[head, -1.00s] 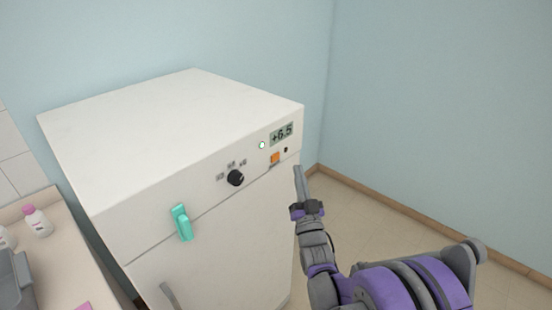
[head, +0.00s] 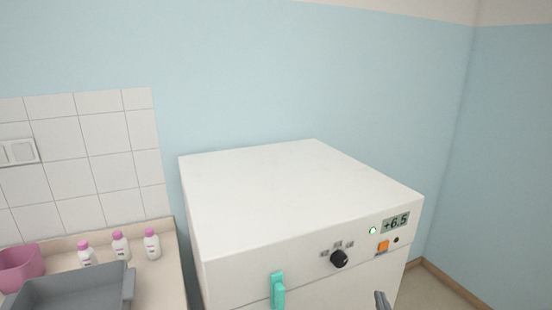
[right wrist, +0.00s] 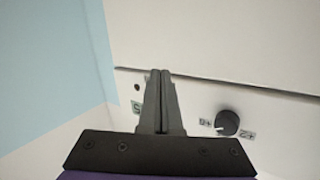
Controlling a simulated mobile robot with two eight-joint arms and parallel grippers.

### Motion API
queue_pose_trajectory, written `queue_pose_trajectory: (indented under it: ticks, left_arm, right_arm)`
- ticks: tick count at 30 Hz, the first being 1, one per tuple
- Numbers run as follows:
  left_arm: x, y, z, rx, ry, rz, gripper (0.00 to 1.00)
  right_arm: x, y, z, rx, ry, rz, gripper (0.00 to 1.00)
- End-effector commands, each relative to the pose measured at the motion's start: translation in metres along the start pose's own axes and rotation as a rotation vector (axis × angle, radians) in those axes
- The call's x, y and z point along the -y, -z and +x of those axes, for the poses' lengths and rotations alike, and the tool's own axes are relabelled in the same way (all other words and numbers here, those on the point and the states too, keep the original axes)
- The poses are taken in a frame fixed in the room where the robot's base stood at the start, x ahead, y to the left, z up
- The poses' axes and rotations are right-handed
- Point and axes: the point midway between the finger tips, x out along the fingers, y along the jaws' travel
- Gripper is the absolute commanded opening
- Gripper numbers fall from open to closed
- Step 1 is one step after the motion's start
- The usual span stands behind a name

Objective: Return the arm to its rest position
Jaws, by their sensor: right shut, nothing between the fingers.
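My right gripper (head: 382,300) shows only as a grey fingertip at the lower edge of the head view, in front of the white appliance (head: 290,190). In the right wrist view its two dark fingers (right wrist: 161,75) are shut together with nothing between them. They point at the appliance's front panel, beside the black knob (right wrist: 228,123); whether they touch it I cannot tell. The panel carries a display reading +6.5 (head: 396,222), an orange button (head: 383,246) and a lit green lamp (head: 373,231). My left gripper is not in view.
A teal handle (head: 278,290) is on the appliance's front. A counter at the left holds a grey tray (head: 70,290), a pink container (head: 18,268) and white bottles with pink caps (head: 152,243). Blue walls stand behind and to the right.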

Motion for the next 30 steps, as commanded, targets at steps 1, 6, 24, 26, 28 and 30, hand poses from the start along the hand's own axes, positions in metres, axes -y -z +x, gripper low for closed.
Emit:
queue_pose_trajectory:
  ticks: [1, 6, 24, 26, 28, 30]
  left_arm:
    - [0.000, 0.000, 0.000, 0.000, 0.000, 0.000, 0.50]
    - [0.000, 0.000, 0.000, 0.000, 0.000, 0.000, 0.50]
    - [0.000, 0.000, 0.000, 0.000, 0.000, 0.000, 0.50]
    - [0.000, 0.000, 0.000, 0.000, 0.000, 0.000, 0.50]
    - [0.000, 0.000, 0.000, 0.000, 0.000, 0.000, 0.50]
    - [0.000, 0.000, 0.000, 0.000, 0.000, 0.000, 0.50]
  right_arm:
    - [0.009, -0.017, -0.019, 0.109, 0.008, -0.018, 0.00]
    - [0.025, -0.082, -0.096, 0.484, 0.028, -0.099, 0.00]
    - [0.022, -0.160, -0.229, 0.971, 0.069, -0.226, 0.00]
    - [0.022, -0.160, -0.229, 0.971, 0.069, -0.226, 0.00]
    - [0.022, -0.160, -0.229, 0.970, 0.069, -0.226, 0.00]
    - [0.022, -0.160, -0.228, 0.970, 0.068, -0.225, 0.00]
